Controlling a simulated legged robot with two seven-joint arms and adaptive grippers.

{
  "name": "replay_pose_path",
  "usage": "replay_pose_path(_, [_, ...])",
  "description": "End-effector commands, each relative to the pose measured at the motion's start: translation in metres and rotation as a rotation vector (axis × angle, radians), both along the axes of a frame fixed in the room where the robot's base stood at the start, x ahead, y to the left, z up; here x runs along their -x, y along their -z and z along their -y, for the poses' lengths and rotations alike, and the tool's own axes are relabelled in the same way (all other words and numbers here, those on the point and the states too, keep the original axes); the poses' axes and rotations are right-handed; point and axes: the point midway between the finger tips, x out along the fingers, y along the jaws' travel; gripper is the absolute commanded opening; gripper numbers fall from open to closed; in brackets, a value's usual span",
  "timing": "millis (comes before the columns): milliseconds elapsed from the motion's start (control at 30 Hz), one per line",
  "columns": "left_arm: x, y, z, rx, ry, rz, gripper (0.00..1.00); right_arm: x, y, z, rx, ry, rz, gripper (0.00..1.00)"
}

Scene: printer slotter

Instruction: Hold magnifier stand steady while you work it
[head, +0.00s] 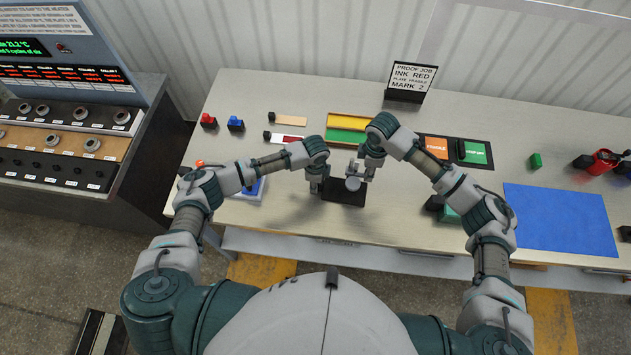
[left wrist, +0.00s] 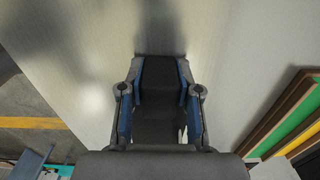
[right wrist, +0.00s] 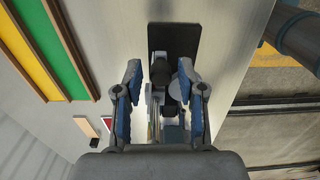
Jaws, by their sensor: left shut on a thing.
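The magnifier stand has a flat black base plate (head: 345,194) near the table's front edge and a round grey lens (head: 353,183) above it. My left gripper (head: 316,186) is at the left edge of the base. In the left wrist view its fingers (left wrist: 160,115) are closed on the black base (left wrist: 160,72). My right gripper (head: 364,172) is over the stand. Contact there cannot be told.
Yellow and green trays (head: 347,136) lie behind the stand. Orange (head: 434,147) and green (head: 475,152) plates lie right of my right forearm. A blue mat (head: 560,217) covers the table's right. A sign (head: 411,82) stands at the back. A machine (head: 60,110) stands at left.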

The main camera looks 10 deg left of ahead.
Motion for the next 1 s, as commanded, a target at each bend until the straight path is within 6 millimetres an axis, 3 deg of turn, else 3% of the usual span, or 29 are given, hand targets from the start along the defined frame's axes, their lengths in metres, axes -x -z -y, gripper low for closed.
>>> replay_pose_path(367, [0.0, 0.001, 0.0, -0.001, 0.0, -0.002, 0.0, 0.0, -0.002, -0.001, -0.001, -0.001, -0.001, 0.51])
replay_pose_path(1000, [0.0, 0.001, 0.0, 0.001, 0.0, -0.002, 0.0, 0.0, -0.044, -0.001, -0.002, -0.001, -0.001, 0.51])
